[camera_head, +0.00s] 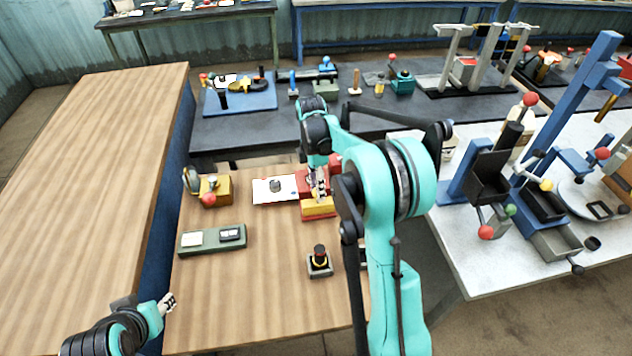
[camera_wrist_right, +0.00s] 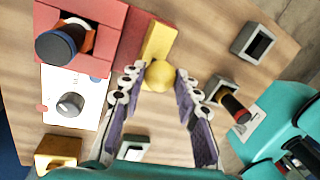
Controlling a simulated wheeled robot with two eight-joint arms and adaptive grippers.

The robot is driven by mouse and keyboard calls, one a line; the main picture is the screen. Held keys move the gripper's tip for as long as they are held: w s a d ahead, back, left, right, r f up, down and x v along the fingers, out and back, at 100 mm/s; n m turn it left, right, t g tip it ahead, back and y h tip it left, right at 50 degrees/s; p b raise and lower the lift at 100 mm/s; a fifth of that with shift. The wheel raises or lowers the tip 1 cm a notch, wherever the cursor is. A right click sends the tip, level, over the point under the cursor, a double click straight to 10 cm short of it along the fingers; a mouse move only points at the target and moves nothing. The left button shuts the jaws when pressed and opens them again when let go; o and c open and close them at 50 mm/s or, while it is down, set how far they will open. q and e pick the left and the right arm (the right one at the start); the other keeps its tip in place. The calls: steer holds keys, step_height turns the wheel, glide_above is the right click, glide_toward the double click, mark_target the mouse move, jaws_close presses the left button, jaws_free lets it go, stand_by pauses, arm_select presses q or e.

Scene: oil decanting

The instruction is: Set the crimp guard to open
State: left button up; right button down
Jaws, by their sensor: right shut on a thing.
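The crimp station is a red block (camera_head: 309,182) with a yellow front part (camera_head: 318,208) on the wooden table. In the right wrist view the red block (camera_wrist_right: 110,22) has a yellow bar (camera_wrist_right: 159,40) beside it and a round yellow knob (camera_wrist_right: 158,76) at the bar's near end. I take the bar and knob for the crimp guard. My right gripper (camera_head: 319,186) is over the station.
A white dial panel (camera_head: 274,190) lies left of the station, and a yellow block with a red knob (camera_head: 211,191) stands farther left. A grey-green tray (camera_head: 212,238) and a black push-button (camera_head: 319,262) are nearer. The table's front middle is clear.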

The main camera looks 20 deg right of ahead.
steer(key=shift+s+a, duration=0.25)
steer(key=shift+s, duration=0.55)
steer(key=shift+f, duration=0.1)
steer(key=c, duration=1.1)
jaws_free()
steer(key=shift+s, duration=0.1)
steer(key=shift+w+r, duration=0.2)
steer(key=shift+r, duration=0.3)
steer(key=r, duration=0.3)
steer(key=w+r, duration=0.1)
steer(key=r, duration=0.3)
steer(key=w+r, duration=0.1)
steer(key=r, duration=0.3)
